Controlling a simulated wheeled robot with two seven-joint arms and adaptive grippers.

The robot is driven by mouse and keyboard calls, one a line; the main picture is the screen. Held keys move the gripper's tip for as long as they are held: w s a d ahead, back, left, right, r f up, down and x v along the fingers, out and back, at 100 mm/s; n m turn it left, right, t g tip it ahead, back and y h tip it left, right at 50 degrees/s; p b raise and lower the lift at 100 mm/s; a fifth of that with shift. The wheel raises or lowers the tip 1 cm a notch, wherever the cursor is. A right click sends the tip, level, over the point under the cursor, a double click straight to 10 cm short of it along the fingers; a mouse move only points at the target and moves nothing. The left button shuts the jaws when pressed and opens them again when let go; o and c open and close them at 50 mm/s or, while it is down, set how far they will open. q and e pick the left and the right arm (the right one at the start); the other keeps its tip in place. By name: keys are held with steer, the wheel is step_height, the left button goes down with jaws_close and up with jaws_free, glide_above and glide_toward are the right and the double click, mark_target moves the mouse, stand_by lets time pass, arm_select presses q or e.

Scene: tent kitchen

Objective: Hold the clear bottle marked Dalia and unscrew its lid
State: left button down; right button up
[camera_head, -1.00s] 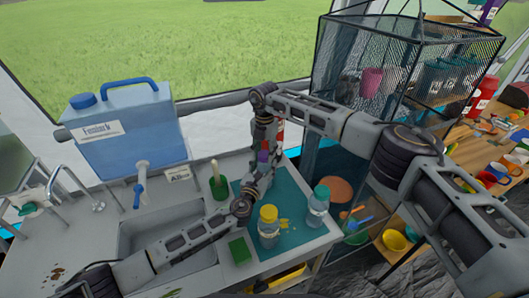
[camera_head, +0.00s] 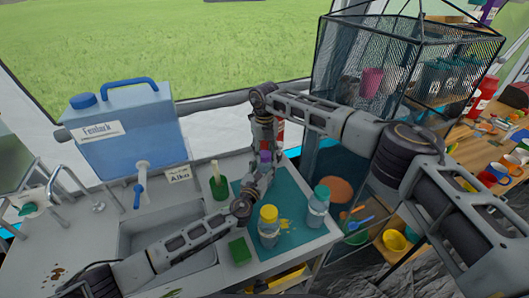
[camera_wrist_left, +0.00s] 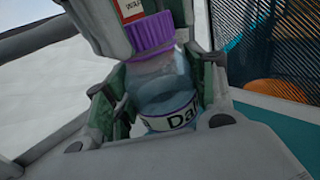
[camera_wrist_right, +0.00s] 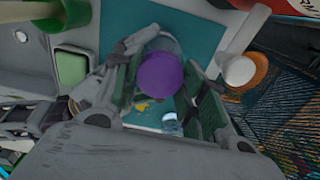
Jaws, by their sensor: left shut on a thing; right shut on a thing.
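The clear bottle marked Dalia shows in the left wrist view (camera_wrist_left: 165,90), with "Da" readable on its white label and a purple lid (camera_wrist_left: 147,32) on top. My left gripper (camera_head: 258,180) is shut around the bottle's body and holds it roughly upright over the teal mat. My right gripper (camera_head: 265,148) comes from above and is shut on the purple lid, which shows round between its fingers in the right wrist view (camera_wrist_right: 160,73). In the head view, the arms hide most of the bottle. I cannot tell whether the lid is loose.
A yellow-lidded bottle (camera_head: 268,226) and a teal-lidded bottle (camera_head: 317,207) stand on the teal mat (camera_head: 292,236). A green sponge (camera_head: 239,251), a green pot (camera_head: 219,186) and the sink (camera_head: 150,232) lie left. A mesh rack (camera_head: 345,75) stands right.

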steer(key=n, duration=0.4)
steer(key=shift+n, duration=0.4)
steer(key=n, duration=0.3)
steer(key=shift+n, duration=0.4)
steer(key=n, duration=0.3)
steer(key=shift+n, duration=0.4)
steer(key=n, duration=0.7)
steer(key=shift+n, duration=0.4)
steer(key=n, duration=0.3)
steer(key=shift+n, duration=0.4)
steer(key=n, duration=0.3)
steer(key=shift+d+r+n, duration=0.1)
steer(key=shift+n, duration=2.3)
